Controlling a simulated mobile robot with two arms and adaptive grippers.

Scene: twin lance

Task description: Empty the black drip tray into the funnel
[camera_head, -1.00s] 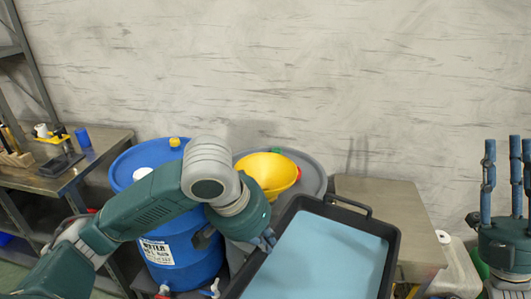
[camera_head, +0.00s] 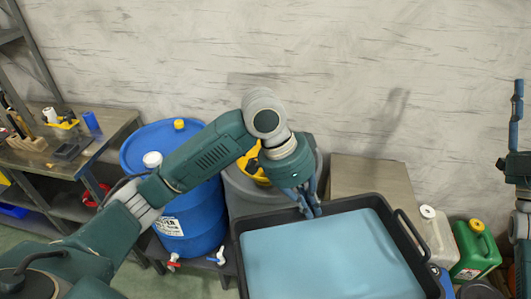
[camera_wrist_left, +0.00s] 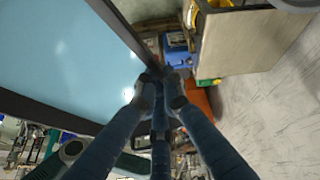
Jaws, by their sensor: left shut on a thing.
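The black drip tray (camera_head: 238,262) is in front of the drums in the head view, holding a flat pool of pale blue liquid (camera_head: 330,262). It looks about level. My left gripper (camera_head: 309,208) is shut on its far rim, near the left corner. The tray rim (camera_wrist_left: 118,32) and the closed fingers (camera_wrist_left: 160,88) also show in the left wrist view. The yellow funnel (camera_head: 246,163) sits on the grey drum (camera_head: 240,197), mostly hidden behind my left gripper. My right gripper (camera_head: 518,115) is cut off at the right edge, and its opening is unclear.
A blue drum (camera_head: 190,215) with taps stands left of the grey drum. A workbench (camera_head: 100,130) with small tools is at the far left. A box-like surface (camera_head: 370,178) is behind the tray. A white can (camera_head: 437,235) and a green can (camera_head: 474,250) stand at right.

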